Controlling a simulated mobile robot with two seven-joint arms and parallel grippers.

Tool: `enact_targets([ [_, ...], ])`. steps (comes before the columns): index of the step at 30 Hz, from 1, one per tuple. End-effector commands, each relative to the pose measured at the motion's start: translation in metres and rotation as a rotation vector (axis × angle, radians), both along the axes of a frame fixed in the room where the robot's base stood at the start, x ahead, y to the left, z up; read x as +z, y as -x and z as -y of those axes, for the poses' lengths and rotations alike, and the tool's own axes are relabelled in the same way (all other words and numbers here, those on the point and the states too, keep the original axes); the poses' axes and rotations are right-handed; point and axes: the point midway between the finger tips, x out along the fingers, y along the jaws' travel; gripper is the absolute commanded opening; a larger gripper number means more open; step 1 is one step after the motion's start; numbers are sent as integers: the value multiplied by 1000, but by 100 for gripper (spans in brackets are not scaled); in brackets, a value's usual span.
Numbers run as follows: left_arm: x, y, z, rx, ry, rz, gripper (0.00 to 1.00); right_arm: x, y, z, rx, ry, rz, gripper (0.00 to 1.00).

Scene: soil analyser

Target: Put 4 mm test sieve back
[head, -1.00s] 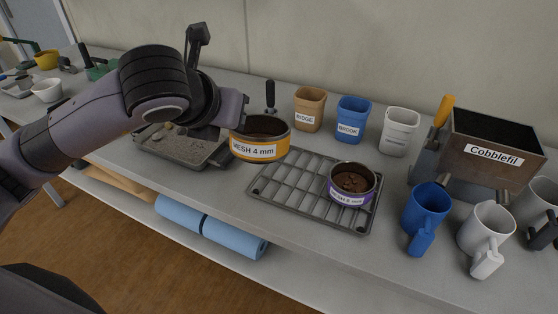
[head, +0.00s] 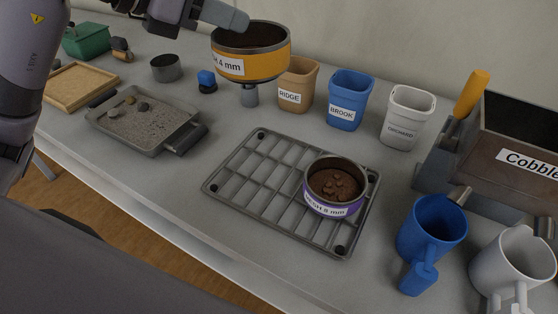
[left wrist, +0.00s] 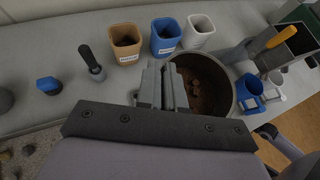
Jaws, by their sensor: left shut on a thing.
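The 4 mm test sieve (head: 268,68) is an orange ring with a white label and a dark inside. My left gripper (head: 238,20) is shut on its rim at the upper left and holds it roughly level above the bench. In the left wrist view the fingers (left wrist: 165,90) grip the rim of the sieve (left wrist: 232,108), and brown lumps show within the ring. A purple-banded sieve (head: 312,202), labelled 8 mm, holds brown soil and sits on the right part of the grey wire rack (head: 222,188). My right gripper is not in view.
Ridge (head: 296,80), Brook (head: 350,92) and Orchard (head: 408,112) cups stand at the back. A blue mug (head: 432,222) and white mug (head: 510,255) stand right, near the Cobblefil box (head: 515,135). A stone tray (head: 150,118) lies left. The rack's left part is clear.

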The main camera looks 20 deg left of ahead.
Motion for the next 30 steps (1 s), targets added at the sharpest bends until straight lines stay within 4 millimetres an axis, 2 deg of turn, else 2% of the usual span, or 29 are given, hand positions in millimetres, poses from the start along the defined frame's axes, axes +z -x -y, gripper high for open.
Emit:
enact_targets([
  [4,1,2,-2,-26,6,6,0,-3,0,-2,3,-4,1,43],
  [8,-14,3,-2,-29,6,4,0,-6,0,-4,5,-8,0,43],
  [24,-118,3,-2,-28,6,2,0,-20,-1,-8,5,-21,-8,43],
  [30,-148,3,-2,-28,7,4,0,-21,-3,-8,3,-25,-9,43],
])
